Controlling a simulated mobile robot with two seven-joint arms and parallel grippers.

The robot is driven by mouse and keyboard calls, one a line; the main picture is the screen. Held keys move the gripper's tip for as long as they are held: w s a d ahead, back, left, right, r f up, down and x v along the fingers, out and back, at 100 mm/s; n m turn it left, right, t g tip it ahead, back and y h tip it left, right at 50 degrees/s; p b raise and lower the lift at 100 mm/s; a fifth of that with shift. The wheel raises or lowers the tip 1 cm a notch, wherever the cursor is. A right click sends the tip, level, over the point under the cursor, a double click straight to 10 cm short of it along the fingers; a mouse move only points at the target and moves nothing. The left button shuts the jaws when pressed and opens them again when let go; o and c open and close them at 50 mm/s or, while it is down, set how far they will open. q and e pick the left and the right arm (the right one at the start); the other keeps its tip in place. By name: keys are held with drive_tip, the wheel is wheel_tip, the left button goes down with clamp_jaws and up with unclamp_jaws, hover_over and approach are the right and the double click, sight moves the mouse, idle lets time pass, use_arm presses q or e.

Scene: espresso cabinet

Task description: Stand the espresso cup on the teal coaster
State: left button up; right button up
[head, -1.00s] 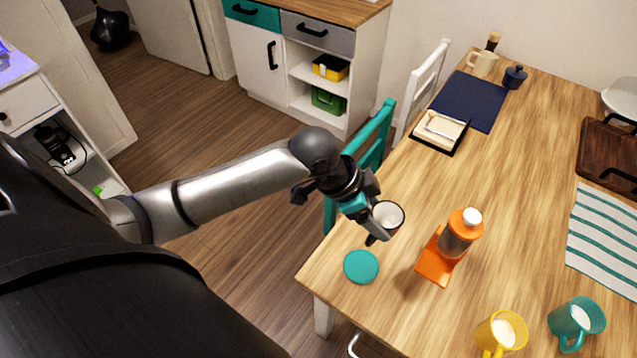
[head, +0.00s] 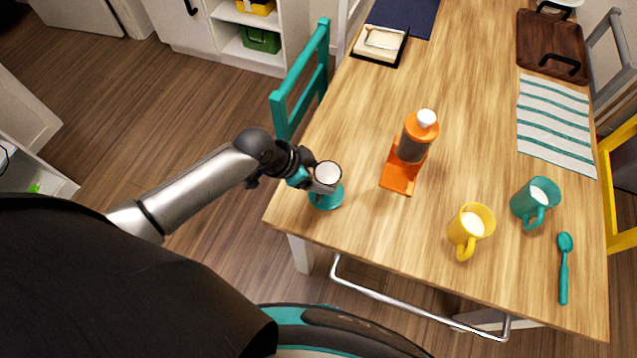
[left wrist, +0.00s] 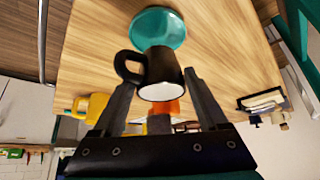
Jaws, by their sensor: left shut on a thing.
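The espresso cup (head: 327,174) is black outside and white inside, and it is upright. My left gripper (head: 322,183) is shut on it, and the left wrist view shows the cup (left wrist: 160,72) between the two fingers, its handle out to the left. The teal coaster (head: 328,199) lies near the table's front left corner. The cup hides part of the coaster in the head view. In the left wrist view the coaster (left wrist: 160,27) shows just beyond the cup's base. I cannot tell whether cup and coaster touch. My right gripper is out of view.
An orange stand with a bottle (head: 407,150) is to the cup's right. A yellow mug (head: 470,230), a teal mug (head: 535,203) and a teal spoon (head: 564,268) are further right. A teal chair (head: 300,80) stands at the left edge.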

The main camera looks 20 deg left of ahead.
use_arm(q)
wheel_tip(320, 180, down, 4)
drive_tip(key=shift+r+b, duration=0.2)
drive_tip(key=shift+b, duration=0.25)
drive_tip(key=shift+f, duration=0.15)
drive_tip(key=o, duration=1.3)
drive_tip(key=shift+o, duration=0.2)
drive_tip(key=shift+a+r, duration=0.1)
drive_tip(key=shift+r, duration=0.25)
drive_tip(key=p+v, duration=0.3)
drive_tip(key=v, duration=0.8)
drive_tip(key=shift+s+r, duration=0.15)
drive_tip(key=shift+r, duration=0.15)
